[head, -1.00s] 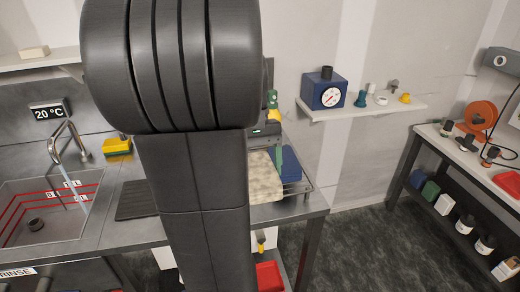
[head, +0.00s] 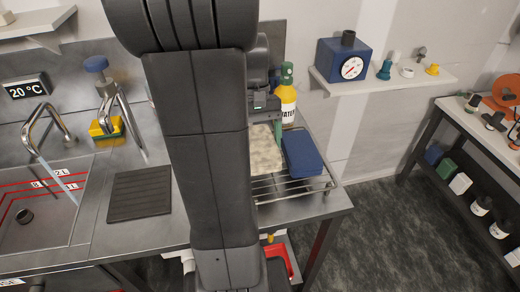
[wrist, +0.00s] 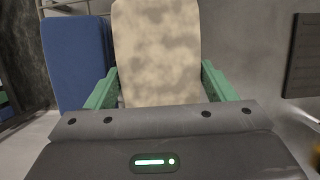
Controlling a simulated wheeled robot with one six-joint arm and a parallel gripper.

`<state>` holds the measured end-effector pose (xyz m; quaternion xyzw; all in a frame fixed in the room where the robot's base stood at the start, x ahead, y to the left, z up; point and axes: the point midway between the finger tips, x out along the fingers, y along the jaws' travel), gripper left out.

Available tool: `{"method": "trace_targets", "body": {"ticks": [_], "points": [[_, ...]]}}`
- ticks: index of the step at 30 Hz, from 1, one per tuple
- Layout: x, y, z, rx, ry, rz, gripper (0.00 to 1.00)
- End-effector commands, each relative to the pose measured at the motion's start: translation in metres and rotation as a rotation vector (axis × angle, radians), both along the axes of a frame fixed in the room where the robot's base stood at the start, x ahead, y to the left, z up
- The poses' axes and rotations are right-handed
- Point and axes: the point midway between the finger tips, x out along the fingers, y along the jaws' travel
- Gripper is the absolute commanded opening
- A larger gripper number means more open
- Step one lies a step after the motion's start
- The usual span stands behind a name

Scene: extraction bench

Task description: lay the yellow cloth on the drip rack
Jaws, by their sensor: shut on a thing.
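The yellow cloth (head: 265,152) is pale, cream-yellow and mottled with brownish patches. It lies flat over the left part of the wire drip rack (head: 290,189), beside a blue cloth (head: 302,153). My arm hides its left side in the head view. In the wrist view, the yellow cloth (wrist: 157,45) stretches away between the green fingers of my gripper (wrist: 159,70), with the blue cloth (wrist: 77,60) to its left. My gripper is shut on the yellow cloth. I cannot tell whether the cloth's full underside touches the rack.
A yellow bottle with a green top (head: 286,98) stands behind the rack. A dark ribbed mat (head: 140,194), a yellow sponge (head: 106,128) and the sink (head: 40,215) lie to the left. A wall shelf (head: 390,82) holds a blue gauge box (head: 343,62).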

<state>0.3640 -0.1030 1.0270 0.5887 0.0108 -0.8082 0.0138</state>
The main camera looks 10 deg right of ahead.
Motion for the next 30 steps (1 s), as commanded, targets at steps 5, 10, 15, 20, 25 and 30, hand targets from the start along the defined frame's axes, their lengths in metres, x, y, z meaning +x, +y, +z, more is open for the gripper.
{"method": "trace_targets", "body": {"ticks": [5, 10, 15, 20, 25, 30], "points": [[-0.001, 0.0, -0.026, 0.001, 0.004, 0.0, 0.59], [-0.001, 0.0, -0.036, 0.0, 0.002, 0.0, 0.59], [0.0, 0.0, -0.036, 0.0, 0.001, 0.0, 0.59], [0.0, 0.0, -0.04, 0.0, 0.001, 0.0, 0.59], [0.0, 0.0, -0.039, 0.0, 0.001, 0.0, 0.99], [0.0, 0.0, -0.038, 0.0, 0.0, 0.0, 0.99]]}}
